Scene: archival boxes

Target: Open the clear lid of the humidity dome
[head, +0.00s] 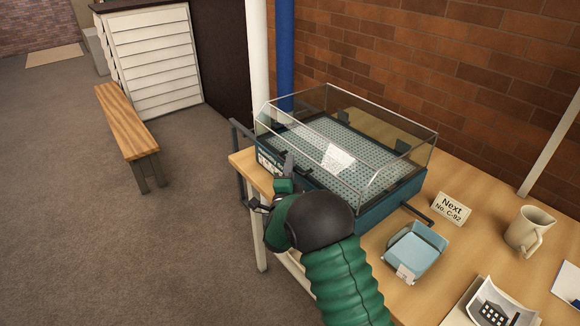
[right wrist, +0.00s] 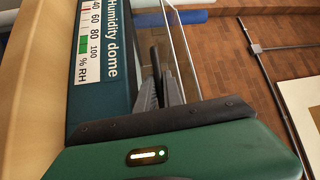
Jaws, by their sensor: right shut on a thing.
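The humidity dome has a dark teal base (head: 375,211) with a perforated tray inside and stands on the wooden table. Its clear lid (head: 400,135) sits down over the base and looks closed. A white paper (head: 338,158) shows through it. My right gripper (head: 287,168) is at the front left side of the dome, partly hidden by my own green arm. In the right wrist view its fingers (right wrist: 160,88) are shut on a dark lid handle (right wrist: 154,58) beside the clear edge and the "Humidity dome" label (right wrist: 100,45). My left gripper is not in view.
On the table right of the dome are a sign (head: 451,209), a light blue box (head: 416,252), a mug (head: 529,231) and a photo (head: 497,303). A brick wall (head: 460,70) and a blue pipe (head: 285,50) stand behind. A bench (head: 125,120) is at the left on open floor.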

